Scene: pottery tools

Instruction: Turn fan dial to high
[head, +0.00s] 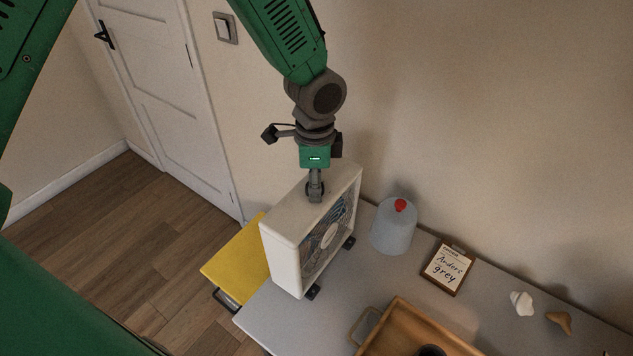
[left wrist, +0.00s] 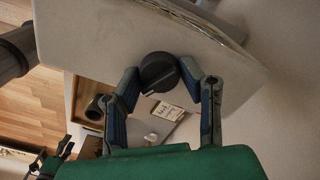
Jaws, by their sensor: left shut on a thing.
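A white box fan (head: 312,232) stands upright on the grey table, with its grille facing right. My left gripper (head: 315,190) points down onto the fan's top face in the head view. In the left wrist view, the round black dial (left wrist: 159,72) sits on the pale top of the fan (left wrist: 95,40). The two fingers of my left gripper (left wrist: 160,82) are shut on the dial from both sides. The dial's raised grip bar shows at a slant; I see no setting marks. In the head view the gripper hides the dial.
On the grey table (head: 262,318) stand a grey-blue domed container (head: 394,229) with a red knob, a clipboard (head: 447,268) reading "Anders grey", and a wooden tray (head: 402,312). White (head: 522,303) and brown (head: 560,322) lumps lie at right. A yellow surface (head: 232,268) is left of the fan.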

